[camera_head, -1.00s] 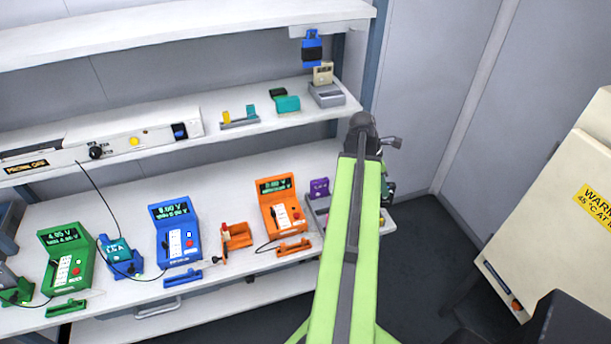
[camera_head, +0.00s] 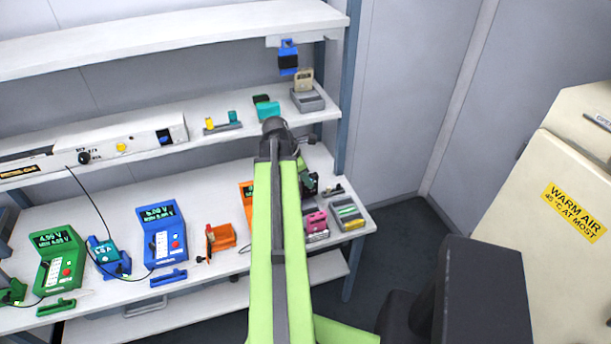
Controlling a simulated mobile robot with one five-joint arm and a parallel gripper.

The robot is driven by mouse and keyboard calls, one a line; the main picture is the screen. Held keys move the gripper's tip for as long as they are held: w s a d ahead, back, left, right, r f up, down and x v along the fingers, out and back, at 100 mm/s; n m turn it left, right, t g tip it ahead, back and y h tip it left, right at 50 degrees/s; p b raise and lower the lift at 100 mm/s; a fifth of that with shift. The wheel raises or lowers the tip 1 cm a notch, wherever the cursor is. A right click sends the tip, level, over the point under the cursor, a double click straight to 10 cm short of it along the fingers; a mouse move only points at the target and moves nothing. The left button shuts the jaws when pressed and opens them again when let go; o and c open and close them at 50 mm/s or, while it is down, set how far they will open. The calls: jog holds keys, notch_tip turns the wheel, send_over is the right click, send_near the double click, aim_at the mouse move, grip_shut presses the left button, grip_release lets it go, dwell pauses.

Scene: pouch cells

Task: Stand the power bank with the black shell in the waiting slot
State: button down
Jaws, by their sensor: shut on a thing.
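My lime-green arm rises from the bottom middle and bends at a dark joint. Its far part drops behind it, and my gripper (camera_head: 309,184) shows only in part, dark and small, just right of the arm above the lower bench. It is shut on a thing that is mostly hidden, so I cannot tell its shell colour. A teal holder (camera_head: 267,110) with a black piece stands on the middle shelf. A blue holder with a black front (camera_head: 288,62) hangs under the top shelf. I cannot tell which place is the waiting slot.
The lower bench (camera_head: 190,200) carries a green meter (camera_head: 57,258), a blue meter (camera_head: 163,235) and an orange one mostly behind my arm. A pink piece (camera_head: 316,222) and a grey tray (camera_head: 347,213) stand near its right end. A cream warm-air cabinet (camera_head: 540,150) is at right.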

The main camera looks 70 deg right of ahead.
aim_at(306, 192)
jog(key=shift+w+d+f, duration=0.1)
jog(key=shift+d+f, duration=0.05)
jog(key=shift+d, duration=0.05)
jog(key=shift+a+f+b, duration=0.1)
jog(key=shift+f+b, duration=0.25)
jog(key=shift+b, duration=0.2)
notch_tip(306, 192, down, 6)
jog(key=b, duration=0.6)
jog(key=shift+f+b, duration=2.95)
jog(key=c, duration=1.2)
grip_release()
jog(key=p+v, duration=1.6)
jog(key=v, duration=0.1)
jog(key=shift+r, duration=0.15)
